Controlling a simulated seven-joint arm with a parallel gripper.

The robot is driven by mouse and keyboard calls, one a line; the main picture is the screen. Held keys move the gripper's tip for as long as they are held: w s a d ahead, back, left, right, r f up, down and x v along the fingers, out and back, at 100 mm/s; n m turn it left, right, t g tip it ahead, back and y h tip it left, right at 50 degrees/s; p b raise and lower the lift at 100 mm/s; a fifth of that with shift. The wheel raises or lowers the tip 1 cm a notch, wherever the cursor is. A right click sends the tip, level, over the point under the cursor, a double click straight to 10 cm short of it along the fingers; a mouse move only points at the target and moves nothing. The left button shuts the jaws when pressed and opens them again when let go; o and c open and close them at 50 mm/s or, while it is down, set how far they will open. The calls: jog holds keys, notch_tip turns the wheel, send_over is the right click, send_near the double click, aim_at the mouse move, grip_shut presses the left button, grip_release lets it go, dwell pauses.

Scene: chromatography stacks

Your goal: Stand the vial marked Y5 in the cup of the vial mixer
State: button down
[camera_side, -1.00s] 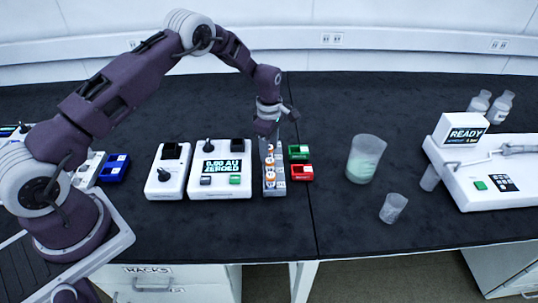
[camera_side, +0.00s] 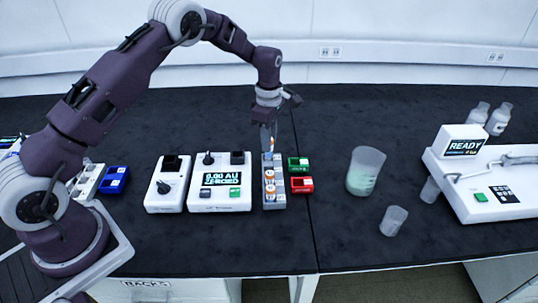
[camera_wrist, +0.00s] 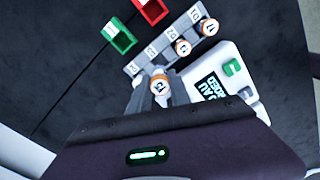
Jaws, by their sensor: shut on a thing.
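My gripper (camera_side: 268,146) is shut on a vial with an orange-and-white cap, just above the far end of a grey rack (camera_side: 274,206). In the wrist view, the held vial (camera_wrist: 160,84) shows its cap end between the fingers; its mark is too small to read surely. Two other orange-capped vials (camera_wrist: 182,47) (camera_wrist: 209,26) stand in the rack. The small white box with a black knob and dark square (camera_side: 172,194) may be the vial mixer; I cannot tell surely, and no cup is clear on it.
A white instrument (camera_side: 220,195) reading 0.00 AU ZEROED stands left of the rack. Green (camera_side: 298,164) and red (camera_side: 302,185) trays sit to its right. A beaker (camera_side: 365,172), a small cup (camera_side: 392,221) and a READY machine (camera_side: 463,190) stand farther right.

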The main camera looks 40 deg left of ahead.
jog(key=s+a+r+n, duration=0.2)
jog(key=s+a, duration=0.3)
jog(key=a, duration=0.2)
jog(key=s+a+r+n, duration=0.2)
jog(key=s+a+n, duration=0.15)
jog(key=a, duration=0.45)
jog(key=shift+s+a+f+n, duration=0.65)
jog(key=shift+s+a, duration=0.5)
jog(key=shift+s, duration=0.9)
jog(key=shift+s+a+f+n, duration=0.6)
jog(key=shift+s+a, duration=0.55)
jog(key=shift+s, duration=0.9)
jog(key=shift+s+a+f+n, duration=0.6)
jog(key=shift+s+a, duration=0.55)
jog(key=shift+s, duration=0.9)
jog(key=shift+f, duration=1.55)
jog(key=c, duration=1.1)
grip_release()
